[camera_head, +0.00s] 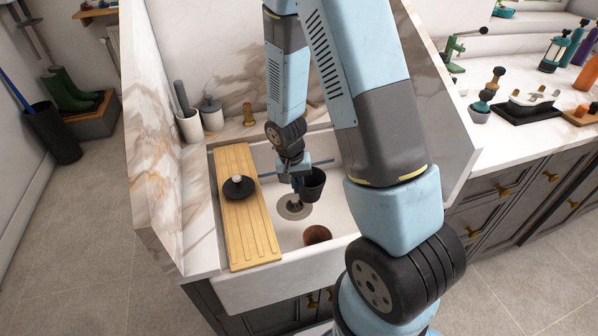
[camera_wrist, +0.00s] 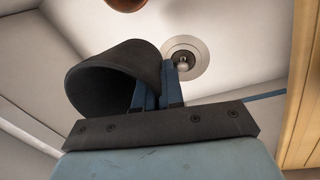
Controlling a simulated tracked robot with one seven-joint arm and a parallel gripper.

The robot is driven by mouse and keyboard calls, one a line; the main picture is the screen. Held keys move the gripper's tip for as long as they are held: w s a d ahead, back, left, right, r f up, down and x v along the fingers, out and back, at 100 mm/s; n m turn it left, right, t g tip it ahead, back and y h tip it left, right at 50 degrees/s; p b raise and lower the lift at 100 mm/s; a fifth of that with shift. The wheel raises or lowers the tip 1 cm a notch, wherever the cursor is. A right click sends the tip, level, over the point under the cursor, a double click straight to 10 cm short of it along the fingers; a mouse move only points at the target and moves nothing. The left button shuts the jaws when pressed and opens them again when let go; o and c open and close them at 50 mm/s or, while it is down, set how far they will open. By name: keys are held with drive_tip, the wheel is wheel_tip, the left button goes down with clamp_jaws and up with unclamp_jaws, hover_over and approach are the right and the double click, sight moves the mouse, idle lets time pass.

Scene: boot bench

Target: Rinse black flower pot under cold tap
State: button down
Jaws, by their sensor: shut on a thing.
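The black flower pot (camera_head: 313,185) is held inside the white sink (camera_head: 278,238), above its floor near the drain (camera_head: 294,208). My gripper (camera_head: 299,186) is shut on the pot's wall. In the wrist view the pot (camera_wrist: 112,80) has its open mouth toward the lower left, with my gripper's fingers (camera_wrist: 158,88) at its right side. The drain (camera_wrist: 184,58) shows beyond them. I cannot see whether water runs.
A brown pot (camera_head: 317,235) stands at the sink's front. A wooden board (camera_head: 246,222) with a black item on it spans the sink's left side. A white cup (camera_head: 190,127) and a grey jar (camera_head: 211,115) stand at the back left. Marble walls flank the sink.

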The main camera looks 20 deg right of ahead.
sight(304, 187)
idle(0.5)
drive_tip(key=shift+s+d+r, duration=0.1)
drive_tip(key=shift+s+r, duration=0.95)
drive_tip(key=shift+s, duration=0.25)
drive_tip(key=shift+s+r, duration=1)
drive_tip(key=shift+s, duration=0.25)
